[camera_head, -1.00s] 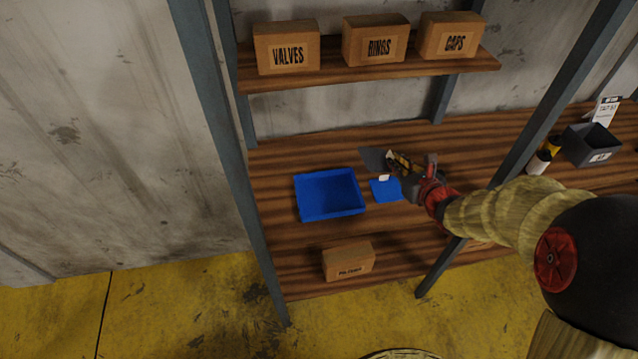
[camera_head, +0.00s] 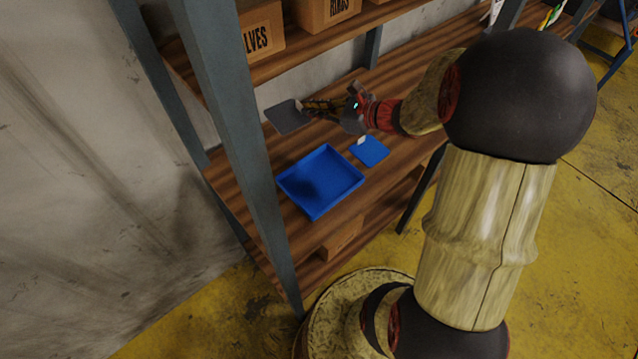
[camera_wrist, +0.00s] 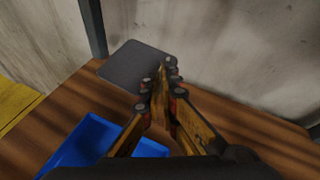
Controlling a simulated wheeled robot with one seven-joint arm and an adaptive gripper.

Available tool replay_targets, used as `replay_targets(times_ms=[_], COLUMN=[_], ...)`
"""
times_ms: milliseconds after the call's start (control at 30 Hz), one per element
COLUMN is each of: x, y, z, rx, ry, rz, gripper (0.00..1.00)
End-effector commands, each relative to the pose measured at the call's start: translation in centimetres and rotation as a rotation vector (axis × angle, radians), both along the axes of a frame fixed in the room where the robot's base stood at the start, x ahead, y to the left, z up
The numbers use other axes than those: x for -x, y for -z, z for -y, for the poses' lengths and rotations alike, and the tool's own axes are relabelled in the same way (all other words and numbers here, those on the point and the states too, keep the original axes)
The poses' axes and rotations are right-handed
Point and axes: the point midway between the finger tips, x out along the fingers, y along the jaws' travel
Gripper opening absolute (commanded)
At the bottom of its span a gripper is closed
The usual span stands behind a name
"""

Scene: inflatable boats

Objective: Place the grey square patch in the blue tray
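The grey square patch (camera_head: 288,116) is in my gripper (camera_head: 310,106), behind the blue tray and near the back wall. In the wrist view the patch (camera_wrist: 132,64) sticks out flat beyond the fingertips (camera_wrist: 160,82), which are closed together at its near edge. It looks held off the shelf; its exact height is hard to tell. The blue tray (camera_head: 284,181) stands empty on the wooden shelf, in front of the patch. Part of the tray (camera_wrist: 62,156) shows at the lower left of the wrist view, partly hidden by my gripper.
A blue square patch (camera_head: 370,151) with a white tag lies right of the tray. A steel post (camera_head: 232,130) stands left of the tray. An upper shelf (camera_head: 270,62) carries cardboard boxes (camera_head: 262,32). Another box (camera_head: 341,238) is below.

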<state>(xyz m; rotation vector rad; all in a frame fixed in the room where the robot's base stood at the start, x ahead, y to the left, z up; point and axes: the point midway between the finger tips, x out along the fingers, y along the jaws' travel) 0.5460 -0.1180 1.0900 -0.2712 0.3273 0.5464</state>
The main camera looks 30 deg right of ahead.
Motion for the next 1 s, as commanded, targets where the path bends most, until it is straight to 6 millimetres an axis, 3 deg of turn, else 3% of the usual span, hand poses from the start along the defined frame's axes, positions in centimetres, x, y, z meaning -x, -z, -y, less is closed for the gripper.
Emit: replay_targets(times_ms=[100, 300, 600, 800, 1000], x=[3.1, 9.0, 18.1, 21.6, 22.4], y=[0.6, 1.3, 2.3, 2.5, 2.5], z=[2.2, 4.4, 6.1, 6.3, 6.2], rx=[0.027, 0.069, 0.121, 0.138, 0.141], ry=[-0.056, -0.165, -0.302, -0.35, -0.364], rz=[0.02, 0.059, 0.117, 0.14, 0.145], gripper=[0.0, 0.0, 0.0, 0.0, 0.0])
